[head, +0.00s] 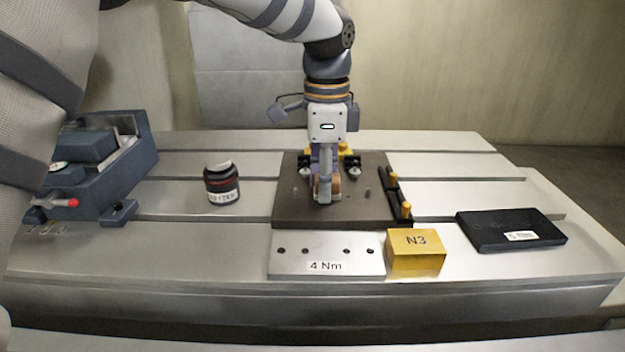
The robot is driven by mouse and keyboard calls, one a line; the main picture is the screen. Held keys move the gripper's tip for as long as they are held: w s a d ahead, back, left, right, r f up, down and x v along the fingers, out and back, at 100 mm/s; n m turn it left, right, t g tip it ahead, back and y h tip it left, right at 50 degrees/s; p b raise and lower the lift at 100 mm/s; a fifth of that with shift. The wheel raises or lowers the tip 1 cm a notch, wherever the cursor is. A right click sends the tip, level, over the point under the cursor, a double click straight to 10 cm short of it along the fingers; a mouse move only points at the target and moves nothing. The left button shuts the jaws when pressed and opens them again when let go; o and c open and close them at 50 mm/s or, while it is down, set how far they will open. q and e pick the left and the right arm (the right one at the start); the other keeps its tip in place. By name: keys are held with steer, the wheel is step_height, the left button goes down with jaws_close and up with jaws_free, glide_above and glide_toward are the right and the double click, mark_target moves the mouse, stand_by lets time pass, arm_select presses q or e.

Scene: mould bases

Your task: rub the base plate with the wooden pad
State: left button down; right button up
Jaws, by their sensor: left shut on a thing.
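The base plate (296,214) is a dark, flat block in the middle of the slotted metal table, with small pins on its top and yellow-knobbed parts along its right and back edges. My left gripper (326,194) points down over the middle of the plate. It is shut on a small brown wooden pad (336,185), which the fingers mostly hide. The pad is at or just above the plate's top; I cannot tell whether it touches. My right gripper does not show.
A steel plate marked "4 Nm" (326,254) and a yellow block marked "N3" (416,249) lie in front. A black flat case (510,229) lies right. A dark labelled jar (222,184) and a blue-grey vise-like device (100,165) stand left.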

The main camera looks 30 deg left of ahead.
arm_select(q)
steer(key=shift+w+d+f, duration=0.2)
steer(key=shift+d+f, duration=0.2)
steer(key=shift+d, duration=0.15)
steer(key=shift+d+r, duration=0.1)
steer(key=shift+r, duration=0.15)
steer(key=shift+s+a+r, duration=0.1)
steer(key=shift+s+a, duration=0.05)
steer(key=shift+a, duration=0.2)
steer(key=a, duration=0.1)
steer(key=s+a+p, duration=0.1)
steer(key=a, duration=0.1)
steer(key=shift+s, duration=0.2)
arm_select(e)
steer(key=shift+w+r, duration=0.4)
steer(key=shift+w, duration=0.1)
arm_select(q)
steer(key=shift+r, duration=3.1)
steer(key=shift+w+r, duration=0.1)
